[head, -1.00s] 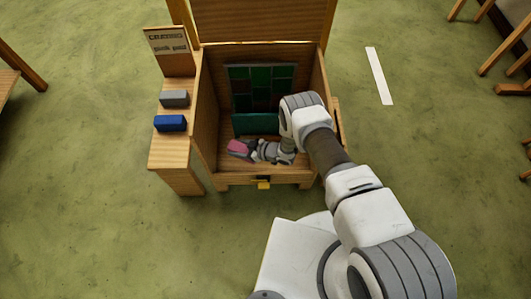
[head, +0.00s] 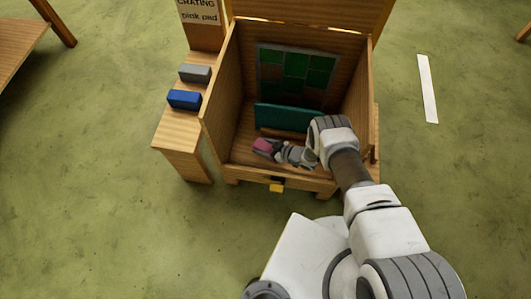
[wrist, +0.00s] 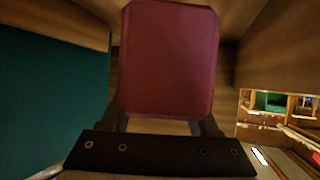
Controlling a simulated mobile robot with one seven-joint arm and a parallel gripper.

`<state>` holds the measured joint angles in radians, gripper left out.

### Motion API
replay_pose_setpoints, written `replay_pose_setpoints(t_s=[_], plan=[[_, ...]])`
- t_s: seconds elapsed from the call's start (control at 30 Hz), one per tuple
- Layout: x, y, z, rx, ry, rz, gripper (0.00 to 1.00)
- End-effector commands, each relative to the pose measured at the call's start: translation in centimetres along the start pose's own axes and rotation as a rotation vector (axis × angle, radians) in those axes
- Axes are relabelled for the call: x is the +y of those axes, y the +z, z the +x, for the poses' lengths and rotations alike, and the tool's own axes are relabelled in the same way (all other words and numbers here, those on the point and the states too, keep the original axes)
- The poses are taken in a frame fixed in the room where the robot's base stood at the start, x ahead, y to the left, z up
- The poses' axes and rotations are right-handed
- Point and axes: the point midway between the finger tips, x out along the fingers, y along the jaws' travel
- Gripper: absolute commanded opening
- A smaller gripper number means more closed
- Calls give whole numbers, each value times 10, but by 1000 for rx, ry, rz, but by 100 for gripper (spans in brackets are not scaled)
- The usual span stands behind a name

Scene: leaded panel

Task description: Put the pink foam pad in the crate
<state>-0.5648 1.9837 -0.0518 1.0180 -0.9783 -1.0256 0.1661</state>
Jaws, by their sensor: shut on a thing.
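The pink foam pad (head: 265,146) is held in my gripper (head: 271,149), inside the wooden crate (head: 222,124) near its front left. In the wrist view the pad (wrist: 168,60) fills the upper middle, between the two fingers of my gripper (wrist: 166,118). The gripper is shut on it. The fingertips are mostly hidden behind the pad. Whether the pad touches the crate floor, I cannot tell. A green pad (head: 290,117) stands across the crate behind my gripper, and it shows as a dark green face at the left of the wrist view (wrist: 50,90).
A leaded panel with green panes (head: 295,72) leans at the crate's back wall. A grey block (head: 195,73) and a blue block (head: 185,99) lie on the side shelf (head: 172,135) at left. A sign reading "CRATING pink pad" (head: 198,12) stands behind them. The crate's lid is raised.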

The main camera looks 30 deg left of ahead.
Motion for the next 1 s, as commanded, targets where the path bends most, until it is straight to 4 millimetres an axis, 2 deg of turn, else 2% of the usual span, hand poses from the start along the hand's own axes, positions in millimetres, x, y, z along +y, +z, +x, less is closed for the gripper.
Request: replay_pose_setpoints(t_s=[0.17,0.33,0.57,0.6,0.73,0.77,1.0], plan=[[0,13,8,1,0,-2,9],[0,36,20,1,-1,-1,9],[0,36,20,1,0,-1,9],[0,36,20,1,0,-1,65],[0,36,20,1,0,-1,89],[0,36,20,1,0,-1,92],[0,36,20,1,0,-1,92]])
